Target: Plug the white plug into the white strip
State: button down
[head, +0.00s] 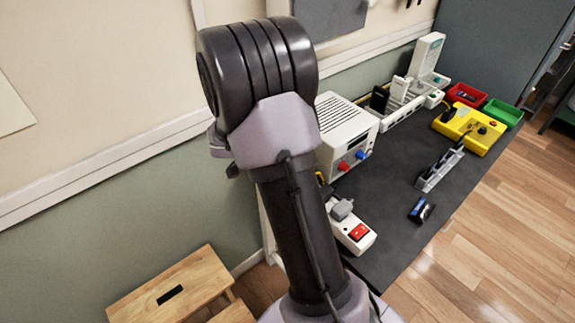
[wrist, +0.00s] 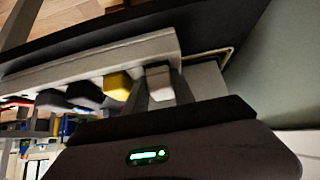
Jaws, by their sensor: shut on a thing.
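In the wrist view, my gripper (wrist: 160,88) has its two grey fingers shut on a small pale block, the white plug (wrist: 158,78). The plug is next to the right end of a long pale bar (wrist: 90,66); I cannot tell whether they touch. In the head view, the white strip (head: 360,243) with a red switch lies at the near end of the dark table. A grey plug-like block (head: 341,208) sits on its far part. My arm hides my gripper in the head view.
A yellow block (wrist: 118,84) and dark blocks (wrist: 85,95) line the bar beside my gripper. In the head view, a white box (head: 345,130) with knobs stands behind the strip. A grey strip (head: 440,170) and a dark blue item (head: 421,210) lie to the right.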

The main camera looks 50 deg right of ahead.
jog(key=shift+f, duration=0.2)
jog(key=c, duration=1)
grip_release()
jog(key=shift+f, duration=0.1)
jog(key=shift+o, duration=0.2)
jog(key=shift+s+a, duration=0.1)
jog(key=shift+s+f+b, duration=0.1)
jog(key=shift+b, duration=0.2)
